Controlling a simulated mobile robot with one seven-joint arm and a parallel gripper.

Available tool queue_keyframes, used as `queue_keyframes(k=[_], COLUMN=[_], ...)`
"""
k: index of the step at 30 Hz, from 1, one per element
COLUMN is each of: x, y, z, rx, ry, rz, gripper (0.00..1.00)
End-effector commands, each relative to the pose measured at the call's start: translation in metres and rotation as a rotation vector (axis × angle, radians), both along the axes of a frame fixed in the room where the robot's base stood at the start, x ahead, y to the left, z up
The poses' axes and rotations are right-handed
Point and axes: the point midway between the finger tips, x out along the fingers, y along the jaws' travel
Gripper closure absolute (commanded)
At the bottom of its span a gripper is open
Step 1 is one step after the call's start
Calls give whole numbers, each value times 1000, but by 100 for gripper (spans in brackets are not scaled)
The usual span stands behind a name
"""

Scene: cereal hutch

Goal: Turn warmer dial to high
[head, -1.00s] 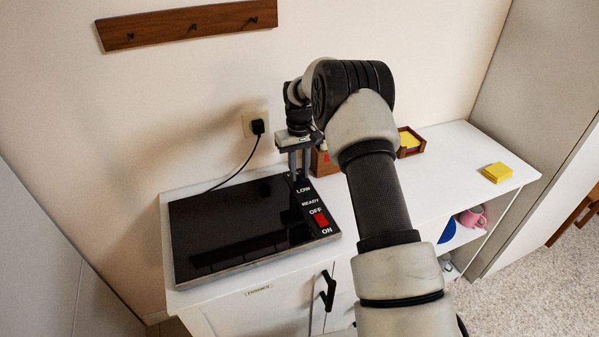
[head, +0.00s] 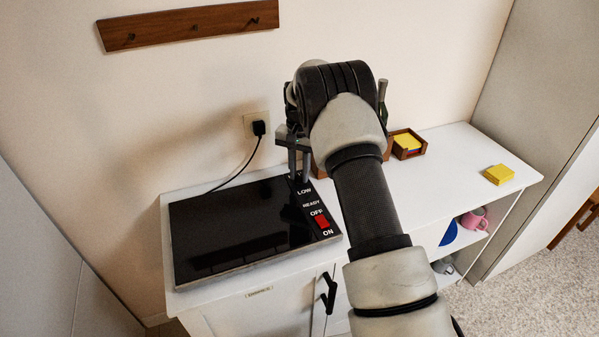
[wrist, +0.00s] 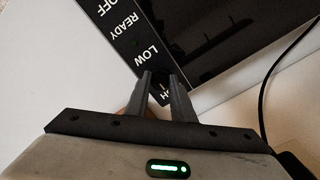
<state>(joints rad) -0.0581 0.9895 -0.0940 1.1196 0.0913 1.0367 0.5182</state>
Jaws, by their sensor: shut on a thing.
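The warmer is a flat black glass plate (head: 235,225) on the white cabinet top. Its control strip along the right edge reads LOW, READY, OFF and ON, with a red switch (head: 322,221) near the front. My gripper (head: 299,179) points down at the strip's back end, beyond LOW. In the wrist view my gripper (wrist: 161,76) has its two fingers closed around the small dark dial (wrist: 158,86), past the LOW label. The fingers hide much of the dial and part of a label ending in H. I cannot read its pointer.
A black plug (head: 259,127) sits in the wall socket, its cord running behind the warmer. A wooden tray with yellow notes (head: 407,142) and a yellow pad (head: 499,174) stand on the right of the cabinet top. A pink mug (head: 474,219) is on the shelf below.

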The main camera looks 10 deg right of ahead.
Motion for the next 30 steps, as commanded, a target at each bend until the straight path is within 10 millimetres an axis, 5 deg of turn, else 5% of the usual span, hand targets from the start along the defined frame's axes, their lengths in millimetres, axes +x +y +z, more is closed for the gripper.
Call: queue_keyframes(k=[19,20,22,30], x=[1,1,1,0], y=[0,0,0,0], z=[1,1,1,0], rx=[1,1,1,0], ry=[-3,-3,-3,-1], rz=[-47,-47,-47,-46], gripper=[100,73,61,59])
